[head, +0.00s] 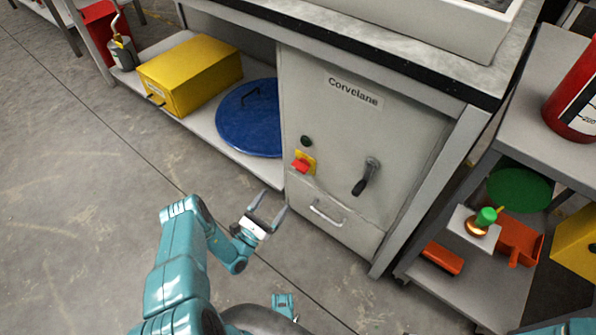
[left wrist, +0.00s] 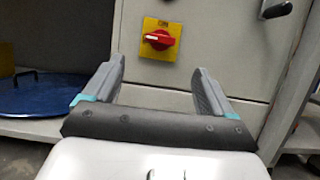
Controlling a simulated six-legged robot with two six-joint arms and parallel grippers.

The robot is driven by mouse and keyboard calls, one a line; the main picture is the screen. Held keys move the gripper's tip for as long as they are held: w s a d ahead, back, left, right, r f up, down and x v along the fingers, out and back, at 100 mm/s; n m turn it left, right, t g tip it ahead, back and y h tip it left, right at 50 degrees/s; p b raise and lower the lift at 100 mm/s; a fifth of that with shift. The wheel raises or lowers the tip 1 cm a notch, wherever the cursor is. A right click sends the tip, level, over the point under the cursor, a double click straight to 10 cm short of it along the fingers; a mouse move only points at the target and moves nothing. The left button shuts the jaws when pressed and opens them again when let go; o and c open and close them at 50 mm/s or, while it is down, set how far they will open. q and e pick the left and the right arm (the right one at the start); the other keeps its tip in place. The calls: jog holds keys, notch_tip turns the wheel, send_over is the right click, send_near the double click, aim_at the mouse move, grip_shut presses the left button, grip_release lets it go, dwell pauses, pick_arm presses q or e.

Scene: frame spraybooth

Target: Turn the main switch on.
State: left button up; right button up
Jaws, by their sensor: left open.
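The main switch, a red rotary knob on a yellow plate (head: 302,164), is on the front of the grey Corvelane cabinet (head: 350,130). In the left wrist view the red knob (left wrist: 158,40) shows ahead, between and above the fingers, with its handle lying roughly horizontal. My left gripper (head: 268,212) is open and empty, in front of and below the switch and apart from it. Its two fingers also show in the left wrist view (left wrist: 160,85). My right gripper is not clearly seen.
A dark round button or lamp (head: 306,141) sits above the switch. A black-handled lever (head: 367,176) is to its right, a drawer handle (head: 326,214) below. A blue lid (head: 250,118) and yellow box (head: 190,75) are on the low shelf at left. The floor before the cabinet is clear.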

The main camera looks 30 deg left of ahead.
aim_at(297, 170)
pick_arm(q)
jog(key=b+x, duration=0.2)
jog(key=x, duration=1.1)
jog(key=shift+d, duration=0.1)
jog(key=c, duration=1.1)
